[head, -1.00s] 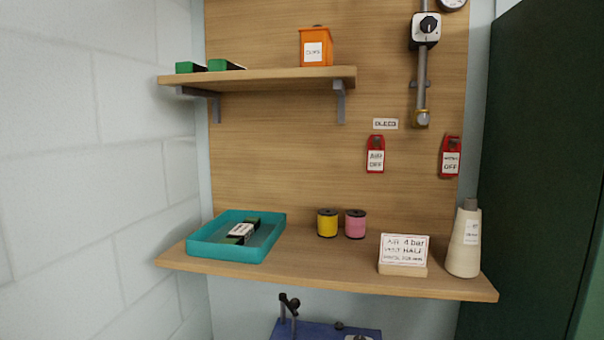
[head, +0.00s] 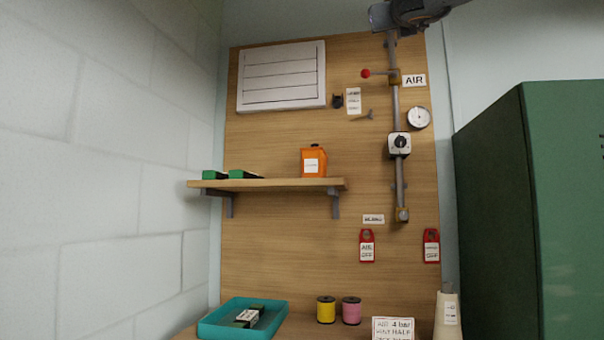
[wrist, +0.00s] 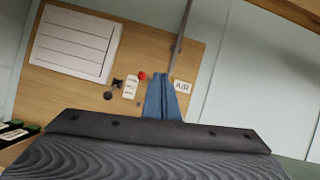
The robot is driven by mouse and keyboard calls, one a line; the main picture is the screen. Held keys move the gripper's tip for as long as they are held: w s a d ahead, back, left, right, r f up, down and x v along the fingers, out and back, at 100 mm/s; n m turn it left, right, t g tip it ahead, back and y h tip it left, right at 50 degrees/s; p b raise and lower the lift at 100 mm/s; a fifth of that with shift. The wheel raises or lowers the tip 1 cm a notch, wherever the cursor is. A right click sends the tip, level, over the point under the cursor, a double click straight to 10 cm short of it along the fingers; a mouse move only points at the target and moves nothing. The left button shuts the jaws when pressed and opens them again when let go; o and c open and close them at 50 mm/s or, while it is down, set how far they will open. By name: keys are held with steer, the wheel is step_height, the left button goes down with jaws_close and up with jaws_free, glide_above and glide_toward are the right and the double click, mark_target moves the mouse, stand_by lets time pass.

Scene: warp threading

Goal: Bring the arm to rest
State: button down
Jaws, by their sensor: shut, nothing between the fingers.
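My gripper (wrist: 164,78) shows in the wrist view with its blue fingers together and nothing between them. It points toward the upper part of the wooden board (wrist: 75,90), in front of the air pipe, and looks clear of it, though the exact gap cannot be told. In the head view my arm reaches in from the top edge at the upper right, with the bluish gripper end (head: 380,16) in front of the pipe top. The rest of the arm is out of frame.
The air pipe (head: 395,110) carries a red-knobbed valve (head: 366,73) and a gauge (head: 419,117). A shelf (head: 270,184) holds an orange can (head: 314,162). Below are a teal tray (head: 212,328), spools and a cone (head: 447,315). A green cabinet (head: 490,200) stands right.

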steer(key=w+a+f+n+g+y+b, duration=0.1)
steer(key=w+f+n, duration=0.25)
steer(key=f, duration=0.55)
steer(key=w+a+f+n+g+y+b, duration=0.1)
steer(key=w+a+f+n+g+y, duration=0.2)
steer(key=f, duration=0.5)
steer(key=w+f+n+b, duration=0.1)
steer(key=w+f+n, duration=0.35)
steer(key=f, duration=0.45)
step_height(320, 180, down, 29)
steer(key=a+n+g+y+b, duration=0.1)
steer(key=a+n+g+b, duration=0.1)
steer(key=n+g, duration=0.55)
steer(key=s+f+n+g+b, duration=0.15)
steer(key=s+f+n, duration=0.4)
steer(key=f, duration=0.75)
steer(key=s+f+n+g+b, duration=0.1)
steer(key=s+f+n+g, duration=0.4)
steer(key=f, duration=0.9)
steer(key=s+d+f+n+g+h+b, duration=0.1)
steer(key=s+d+f+n+g, duration=0.1)
steer(key=s+f, duration=0.7)
steer(key=s+d+f+n+g+h+b, duration=0.1)
steer(key=s+f+n, duration=0.3)
steer(key=s+f, duration=0.4)
steer(key=s+d+g, duration=0.1)
steer(key=s, duration=0.3)
steer(key=shift+s+d+f+n+g, duration=0.15)
steer(key=shift+d+f+n+g, duration=0.05)
steer(key=shift+f+n+g, duration=0.15)
